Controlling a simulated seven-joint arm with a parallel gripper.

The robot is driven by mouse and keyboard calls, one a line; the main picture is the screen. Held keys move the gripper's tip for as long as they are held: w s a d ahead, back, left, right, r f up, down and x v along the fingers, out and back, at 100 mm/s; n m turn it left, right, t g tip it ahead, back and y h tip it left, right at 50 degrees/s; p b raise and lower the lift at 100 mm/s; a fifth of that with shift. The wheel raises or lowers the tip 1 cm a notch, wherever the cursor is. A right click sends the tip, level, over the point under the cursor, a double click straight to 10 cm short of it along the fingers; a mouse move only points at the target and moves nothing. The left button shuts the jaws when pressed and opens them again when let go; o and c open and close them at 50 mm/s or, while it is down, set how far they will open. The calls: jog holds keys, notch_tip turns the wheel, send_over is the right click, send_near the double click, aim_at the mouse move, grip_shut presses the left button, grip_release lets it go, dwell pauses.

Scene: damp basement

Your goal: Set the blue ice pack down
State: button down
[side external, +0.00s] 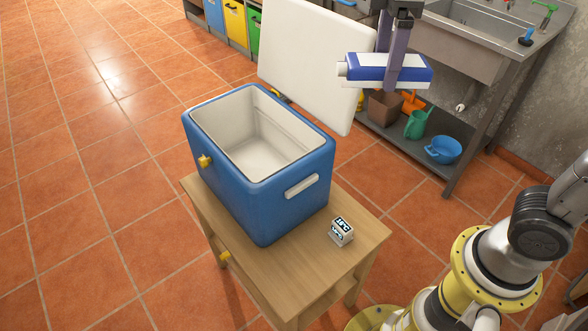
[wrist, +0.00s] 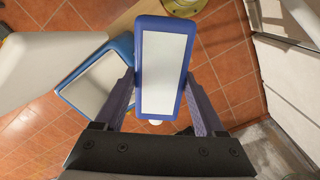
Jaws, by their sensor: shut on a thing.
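My gripper (side external: 394,72) is shut on the blue ice pack (side external: 372,68), a blue block with a white face and a small cap at its left end. It holds the pack in the air, at the upper right of the cooler in the side view. In the wrist view the ice pack (wrist: 164,72) sits between the two fingers of my gripper (wrist: 165,92). A blue cooler (side external: 297,210) stands open on a small wooden table (side external: 290,262), its pale inside empty as far as I see. The cooler also shows behind the pack in the wrist view (wrist: 122,45).
The white cooler lid (side external: 305,55) stands raised behind the cooler, close to the pack's left. A small white labelled box (side external: 341,232) sits on the table's right part.

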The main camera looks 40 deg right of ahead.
jog(key=s+a+n, duration=0.7)
jog(key=s+a, duration=0.1)
jog(key=s, duration=0.1)
notch_tip(320, 180, down, 40)
jog(key=shift+w+d, duration=0.25)
jog(key=shift+d, duration=0.1)
jog(key=shift+r, duration=0.1)
send_over(294, 272)
jog(key=s, duration=0.1)
jog(key=f, duration=0.8)
jog(key=shift+s+d+f, duration=0.1)
jog(key=shift+d+f, duration=0.05)
jog(key=shift+d, duration=0.25)
jog(key=shift+w+a+f, duration=0.2)
jog(key=shift+w+f, duration=0.1)
jog(key=shift+f, duration=0.05)
jog(key=shift+w+a+f, duration=0.1)
jog(key=shift+w+f, duration=0.1)
jog(key=shift+f, duration=0.7)
jog(key=shift+w+a+f, duration=0.1)
jog(key=shift+w+f, duration=0.05)
jog(key=shift+f, duration=0.75)
jog(key=shift+f, duration=0.2)
